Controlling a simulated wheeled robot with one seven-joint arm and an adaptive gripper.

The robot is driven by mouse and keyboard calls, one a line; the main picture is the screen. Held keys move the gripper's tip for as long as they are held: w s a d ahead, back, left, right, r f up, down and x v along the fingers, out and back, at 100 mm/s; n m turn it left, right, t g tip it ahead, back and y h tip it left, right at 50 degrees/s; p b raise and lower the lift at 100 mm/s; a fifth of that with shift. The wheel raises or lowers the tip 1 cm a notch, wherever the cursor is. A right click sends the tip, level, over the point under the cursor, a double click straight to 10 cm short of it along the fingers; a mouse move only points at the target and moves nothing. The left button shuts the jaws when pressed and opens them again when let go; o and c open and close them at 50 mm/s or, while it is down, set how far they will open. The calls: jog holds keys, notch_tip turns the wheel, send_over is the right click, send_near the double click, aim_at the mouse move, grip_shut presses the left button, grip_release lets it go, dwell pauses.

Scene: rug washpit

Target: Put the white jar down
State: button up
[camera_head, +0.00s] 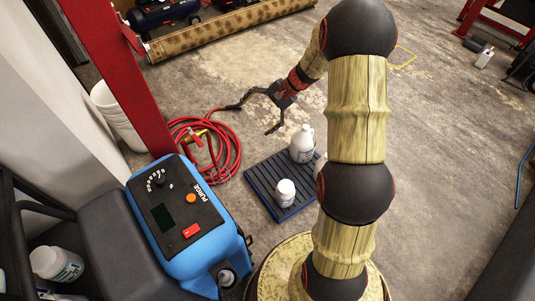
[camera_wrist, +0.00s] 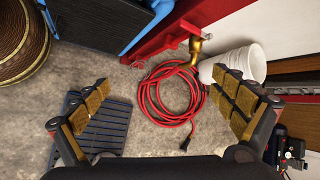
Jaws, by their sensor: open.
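A white jar (camera_head: 286,192) with a dark-marked label stands upright on the dark slatted mat (camera_head: 262,190) in the head view. A white jug (camera_head: 302,146) stands behind it on the same mat. Another white container (camera_head: 320,164) beside them is mostly hidden by my arm. My gripper (camera_head: 253,119) is open and empty, above the floor beyond the mat and apart from the jar. In the wrist view my open gripper (camera_wrist: 167,82) has nothing between its fingers; part of the slatted mat (camera_wrist: 105,125) shows by the left finger, and the jar cannot be made out there.
A coiled red hose (camera_head: 220,152) lies left of the mat. A blue machine (camera_head: 190,225) stands at the lower left, with a red post (camera_head: 115,65) and stacked white buckets (camera_head: 115,112) behind. A rolled rug (camera_head: 225,30) lies far back. The floor right of my arm is largely clear.

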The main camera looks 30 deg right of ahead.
jog(key=s+a+r+n+g+h, duration=0.1)
jog(key=s+a+r+n+h, duration=0.15)
jog(key=s+a+r, duration=0.45)
jog(key=s+a+r+n+h, duration=0.1)
jog(key=s+a+r+n, duration=0.3)
jog(key=r, duration=0.5)
jog(key=s+r+n+t+h, duration=0.1)
jog(key=s+r+n+h, duration=0.1)
jog(key=s, duration=0.7)
jog(key=s+a+r+n+t+h, duration=0.1)
jog(key=s+r+n, duration=0.3)
jog(key=s, duration=0.6)
jog(key=shift+r+t+h, duration=0.45)
jog(key=shift+t+h, duration=0.1)
jog(key=shift+t, duration=0.05)
jog(key=shift+a, duration=0.1)
